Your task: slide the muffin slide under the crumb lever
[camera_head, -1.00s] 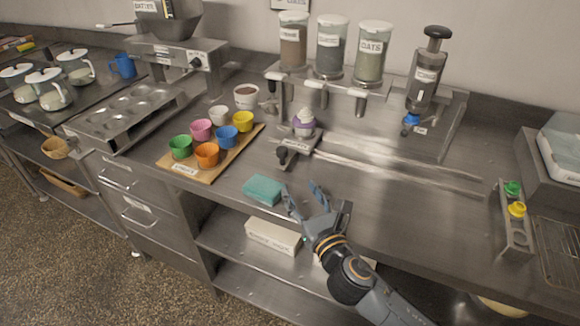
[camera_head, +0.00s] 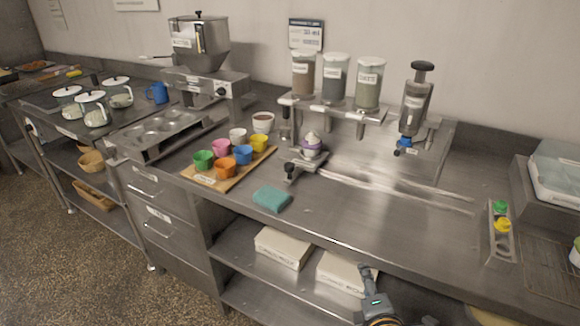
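The muffin slide (camera_head: 292,171) is a small metal carriage with a black knob, at the left part of the long rail on the counter. Above and behind is the dispenser rack with three clear canisters, the right one (camera_head: 369,84) labelled OATS. The other labels are too small to read, so I cannot tell which lever is the crumb lever; one lever (camera_head: 360,129) hangs below the right canister. My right gripper (camera_head: 371,282) is low at the bottom edge, apart from the slide; its opening is unclear. My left gripper is out of view.
A teal sponge (camera_head: 272,199) lies near the counter's front edge. A wooden board (camera_head: 204,178) with several coloured cups is left of the slide. A black-handled plunger dispenser (camera_head: 414,105) stands right of the canisters.

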